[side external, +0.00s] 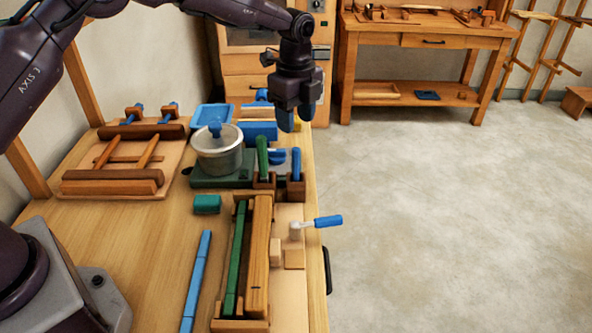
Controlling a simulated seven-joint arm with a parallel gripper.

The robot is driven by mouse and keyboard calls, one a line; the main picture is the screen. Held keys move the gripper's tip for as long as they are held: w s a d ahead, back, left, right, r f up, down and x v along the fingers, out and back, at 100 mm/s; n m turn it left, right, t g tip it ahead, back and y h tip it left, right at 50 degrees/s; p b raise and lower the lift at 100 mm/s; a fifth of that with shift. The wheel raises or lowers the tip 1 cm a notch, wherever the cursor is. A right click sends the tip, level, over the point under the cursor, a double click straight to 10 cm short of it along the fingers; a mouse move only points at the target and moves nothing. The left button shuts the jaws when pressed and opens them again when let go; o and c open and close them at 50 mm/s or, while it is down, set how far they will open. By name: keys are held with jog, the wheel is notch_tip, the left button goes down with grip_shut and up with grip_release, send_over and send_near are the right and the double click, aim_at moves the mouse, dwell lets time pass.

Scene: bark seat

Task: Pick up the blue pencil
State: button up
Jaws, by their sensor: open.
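A long, thin blue stick (196,282) lies on the wooden workbench (165,255) near the front; it may be the blue pencil. A shorter blue upright piece (296,163) stands in a small brown holder (295,188) at the bench's right side, so I cannot tell for sure which is the pencil. My gripper (295,118) is open and empty, pointing down with blue fingertips. It hangs above the far right part of the bench, apart from both blue pieces.
A grey pot (219,155) with a blue knob stands on a dark green base. A wooden frame (262,255) with a green bar, a blue-handled crank (327,221), a green block (207,204) and a wooden rack (112,182) crowd the bench. Bare wood surrounds the long blue stick.

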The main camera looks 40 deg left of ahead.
aim_at(296, 148)
notch_tip(296, 148, down, 10)
jog(key=shift+d+r, duration=0.1)
jog(key=shift+d, duration=0.05)
dwell(0.3)
grip_shut()
